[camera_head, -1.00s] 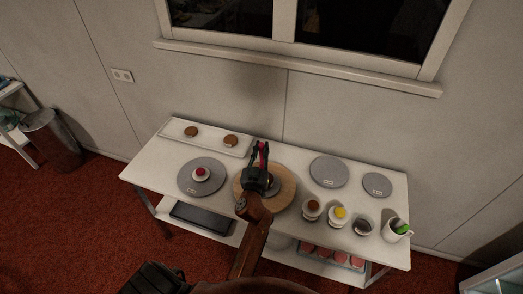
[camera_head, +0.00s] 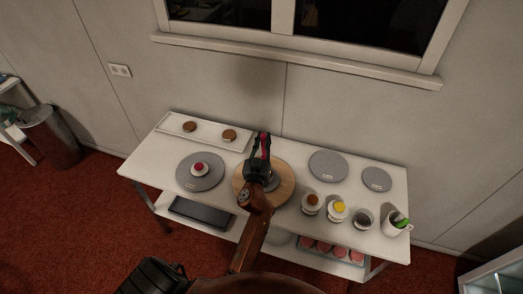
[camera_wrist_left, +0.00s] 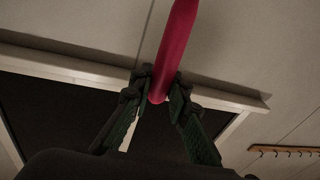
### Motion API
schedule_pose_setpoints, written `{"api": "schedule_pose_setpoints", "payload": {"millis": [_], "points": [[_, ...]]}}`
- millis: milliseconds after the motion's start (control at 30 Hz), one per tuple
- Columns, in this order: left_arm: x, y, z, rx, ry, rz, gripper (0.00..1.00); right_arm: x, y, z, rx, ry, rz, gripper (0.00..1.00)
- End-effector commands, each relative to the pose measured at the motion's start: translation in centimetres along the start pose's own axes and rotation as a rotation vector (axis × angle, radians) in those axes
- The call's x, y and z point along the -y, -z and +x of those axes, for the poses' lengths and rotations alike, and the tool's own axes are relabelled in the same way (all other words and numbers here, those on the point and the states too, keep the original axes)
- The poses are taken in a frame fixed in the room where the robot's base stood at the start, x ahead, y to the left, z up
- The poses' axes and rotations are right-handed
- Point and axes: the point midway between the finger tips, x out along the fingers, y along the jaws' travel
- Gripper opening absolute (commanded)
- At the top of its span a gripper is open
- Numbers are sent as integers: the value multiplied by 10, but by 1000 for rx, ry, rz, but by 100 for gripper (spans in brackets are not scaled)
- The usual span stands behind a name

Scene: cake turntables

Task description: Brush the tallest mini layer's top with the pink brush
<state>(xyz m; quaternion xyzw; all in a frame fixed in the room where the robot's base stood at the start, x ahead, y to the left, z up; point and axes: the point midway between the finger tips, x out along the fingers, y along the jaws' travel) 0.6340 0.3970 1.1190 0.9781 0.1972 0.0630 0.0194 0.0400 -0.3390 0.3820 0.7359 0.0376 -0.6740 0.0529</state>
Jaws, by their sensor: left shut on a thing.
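My left gripper (camera_head: 262,142) is shut on the pink brush (camera_head: 265,149), above the wooden round board (camera_head: 287,185) on the table. In the left wrist view the pink handle (camera_wrist_left: 176,50) runs up from between the fingertips (camera_wrist_left: 158,90). The bristles cannot be made out. A small grey item on the board is mostly hidden by my gripper and arm. Two brown mini layers (camera_head: 190,126) (camera_head: 229,135) lie apart on a white tray (camera_head: 208,135) at the back left. I cannot tell which is taller. My right gripper is out of view.
A grey turntable (camera_head: 187,182) at left bears a white piece with a red top (camera_head: 199,168). Two bare grey discs (camera_head: 328,166) (camera_head: 377,179) lie at back right. Small cups with brown (camera_head: 312,202), yellow (camera_head: 337,208) and grey (camera_head: 364,219) contents stand in front, beside a mug (camera_head: 396,228) holding a green item.

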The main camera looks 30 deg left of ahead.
Motion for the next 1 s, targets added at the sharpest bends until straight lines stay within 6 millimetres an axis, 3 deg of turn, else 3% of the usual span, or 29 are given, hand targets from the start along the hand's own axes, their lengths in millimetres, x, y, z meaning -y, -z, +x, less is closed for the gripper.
{"api": "schedule_pose_setpoints", "payload": {"millis": [33, 233, 700, 1000], "points": [[2, -9, 6, -11, -2, 23, 0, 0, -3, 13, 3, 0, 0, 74], [4, -11, 18, -42, -6, 61, 0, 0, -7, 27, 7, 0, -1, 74], [8, -58, 13, -42, -7, 63, 0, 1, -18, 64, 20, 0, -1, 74], [8, -67, 11, -43, -7, 63, 0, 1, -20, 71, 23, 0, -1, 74]]}}
